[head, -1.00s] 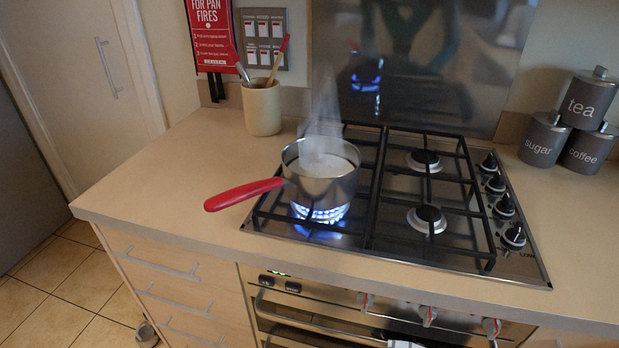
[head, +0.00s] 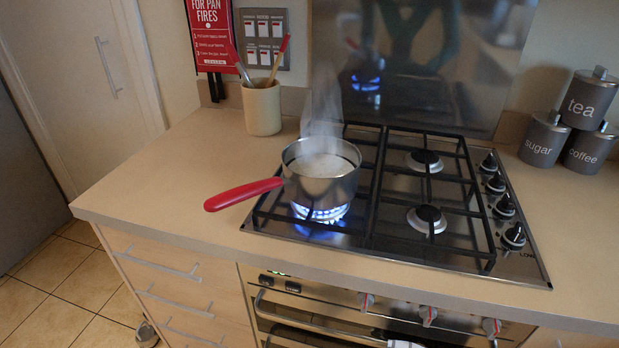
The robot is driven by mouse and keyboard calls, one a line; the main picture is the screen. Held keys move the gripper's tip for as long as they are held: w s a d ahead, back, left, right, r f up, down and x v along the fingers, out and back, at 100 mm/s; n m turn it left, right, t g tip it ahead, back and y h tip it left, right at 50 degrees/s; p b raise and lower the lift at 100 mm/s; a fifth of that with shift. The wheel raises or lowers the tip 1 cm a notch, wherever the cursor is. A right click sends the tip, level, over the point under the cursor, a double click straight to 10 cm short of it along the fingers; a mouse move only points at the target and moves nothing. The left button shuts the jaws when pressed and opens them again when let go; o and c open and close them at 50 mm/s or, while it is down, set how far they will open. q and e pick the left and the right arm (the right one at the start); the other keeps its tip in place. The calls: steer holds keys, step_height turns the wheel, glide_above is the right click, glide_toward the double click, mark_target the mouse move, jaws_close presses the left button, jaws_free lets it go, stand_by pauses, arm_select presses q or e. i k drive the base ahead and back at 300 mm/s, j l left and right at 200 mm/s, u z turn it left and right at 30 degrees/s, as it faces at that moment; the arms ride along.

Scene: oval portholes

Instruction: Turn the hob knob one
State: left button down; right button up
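Several black hob knobs stand in a column along the right side of the steel hob. The nearest knob (head: 513,236) is by the front right, with others behind it: a second knob (head: 504,207), a third (head: 495,184) and the farthest (head: 489,162). A steel pan (head: 320,185) with a red handle (head: 243,194) sits on the front left burner, over a lit blue flame (head: 320,213), and steam rises from it. The two right burners show no flame. Neither of my grippers is in view.
A utensil pot (head: 262,108) stands behind and left of the pan. Tea (head: 587,100), sugar (head: 544,141) and coffee (head: 588,151) canisters stand at the back right. Oven knobs (head: 427,314) line the front below. The counter (head: 165,195) left of the hob is clear.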

mark_target(516, 235)
steer(key=z, duration=1.25)
